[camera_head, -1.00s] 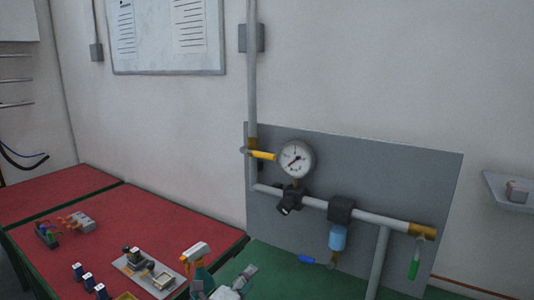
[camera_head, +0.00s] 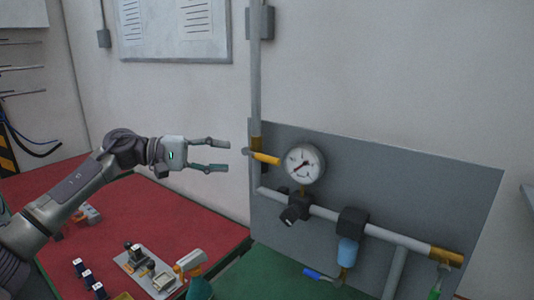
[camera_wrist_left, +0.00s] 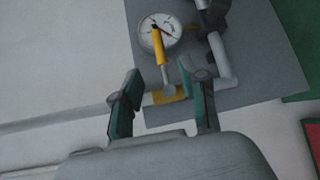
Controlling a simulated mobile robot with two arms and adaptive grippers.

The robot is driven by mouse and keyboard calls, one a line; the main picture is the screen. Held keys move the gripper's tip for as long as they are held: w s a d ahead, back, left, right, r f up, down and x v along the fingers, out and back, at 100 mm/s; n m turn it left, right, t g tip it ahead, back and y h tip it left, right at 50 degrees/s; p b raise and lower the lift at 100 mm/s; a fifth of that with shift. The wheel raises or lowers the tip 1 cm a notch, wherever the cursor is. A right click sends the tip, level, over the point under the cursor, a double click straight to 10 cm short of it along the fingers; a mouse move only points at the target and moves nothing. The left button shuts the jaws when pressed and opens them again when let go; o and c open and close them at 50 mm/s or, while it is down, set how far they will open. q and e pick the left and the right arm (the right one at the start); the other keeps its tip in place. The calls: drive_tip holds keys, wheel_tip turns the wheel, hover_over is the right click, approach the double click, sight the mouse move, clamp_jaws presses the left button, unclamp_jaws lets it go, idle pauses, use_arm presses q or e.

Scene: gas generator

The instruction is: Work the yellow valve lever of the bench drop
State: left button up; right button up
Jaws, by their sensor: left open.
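The yellow valve lever (camera_head: 265,158) sits on the brass valve of the vertical grey pipe (camera_head: 255,80) and points right, toward the round pressure gauge (camera_head: 303,164). My left gripper (camera_head: 228,156) is open and empty, just left of the valve and apart from it in the head view. In the left wrist view the lever (camera_wrist_left: 159,45) lies ahead of and between the open fingers (camera_wrist_left: 155,88), with the gauge (camera_wrist_left: 160,32) behind its far end. My right gripper is not in view.
A grey back panel (camera_head: 420,190) carries the pipes, a black regulator (camera_head: 352,222) and a blue bowl (camera_head: 347,252). The red bench (camera_head: 200,225) below holds several small parts and a spray bottle (camera_head: 190,262).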

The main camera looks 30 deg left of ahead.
sight(262, 159)
use_arm(q)
drive_tip(key=p+x, duration=0.2)
drive_tip(key=x, duration=0.3)
drive_tip(key=p+x, duration=0.3)
drive_tip(key=x, duration=0.2)
drive_tip(key=shift+r, duration=0.25)
drive_tip(key=shift+w+d+f+p, duration=0.25)
drive_tip(key=shift+w+d+p, duration=0.05)
drive_tip(key=shift+d+p, duration=0.15)
clamp_jaws()
